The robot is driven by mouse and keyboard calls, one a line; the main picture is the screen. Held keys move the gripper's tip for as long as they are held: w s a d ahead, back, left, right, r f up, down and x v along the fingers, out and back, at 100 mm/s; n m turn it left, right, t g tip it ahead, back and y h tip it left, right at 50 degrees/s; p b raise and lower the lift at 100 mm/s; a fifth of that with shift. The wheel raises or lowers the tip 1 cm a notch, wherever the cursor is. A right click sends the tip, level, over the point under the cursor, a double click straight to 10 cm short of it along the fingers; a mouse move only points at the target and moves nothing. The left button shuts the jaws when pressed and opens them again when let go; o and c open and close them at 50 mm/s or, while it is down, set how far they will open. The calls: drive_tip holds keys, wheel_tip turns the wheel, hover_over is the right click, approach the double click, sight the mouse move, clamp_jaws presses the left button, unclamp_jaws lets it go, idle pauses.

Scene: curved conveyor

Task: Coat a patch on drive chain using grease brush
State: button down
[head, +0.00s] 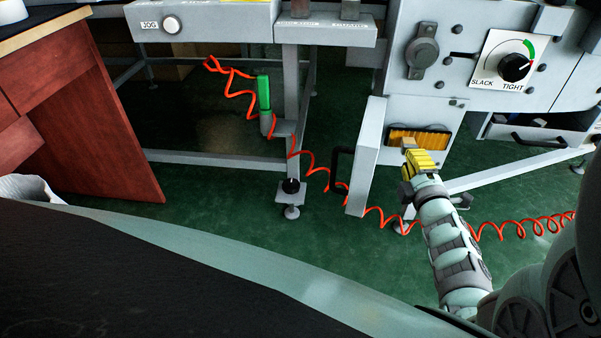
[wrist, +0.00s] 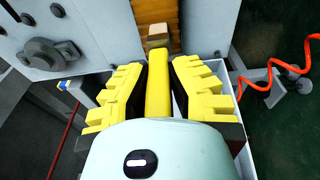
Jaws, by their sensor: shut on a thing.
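The drive chain (head: 432,140) shows as a gold-orange band in a dark-framed opening in the grey machine panel. In the wrist view the chain (wrist: 165,16) is at the top middle. My gripper (head: 419,158) is right in front of the opening. In the wrist view my gripper (wrist: 159,82) has its yellow stepped fingers closed on both sides of the grease brush (wrist: 159,85). The brush has a yellow handle and a pale tan tip pointing at the chain. The tip overlaps the chain's lower part; I cannot tell whether it touches. No coated patch can be made out.
A slack-tight dial (head: 514,68) and a dark knob (head: 422,52) sit above the opening. An open grey door (head: 367,158) with a black handle stands to its left. A coiled red hose (head: 378,215) runs below my arm. A wooden desk (head: 80,110) stands at the left.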

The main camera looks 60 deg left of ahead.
drive_tip(key=shift+s+a+b, duration=0.4)
drive_tip(key=shift+s+a, duration=0.1)
drive_tip(key=shift+s, duration=0.05)
idle(0.7)
drive_tip(key=shift+d, duration=0.15)
drive_tip(key=shift+s+d, duration=0.3)
drive_tip(key=shift+d, duration=0.1)
drive_tip(key=shift+s+v, duration=0.15)
drive_tip(key=shift+v, duration=1.05)
drive_tip(key=shift+s+v, duration=0.15)
drive_tip(key=shift+v, duration=1.1)
drive_tip(key=shift+a+r, duration=0.1)
drive_tip(key=shift+a, duration=0.15)
drive_tip(key=v, duration=0.3)
drive_tip(key=shift+s+a, duration=0.1)
drive_tip(key=shift+s, duration=0.1)
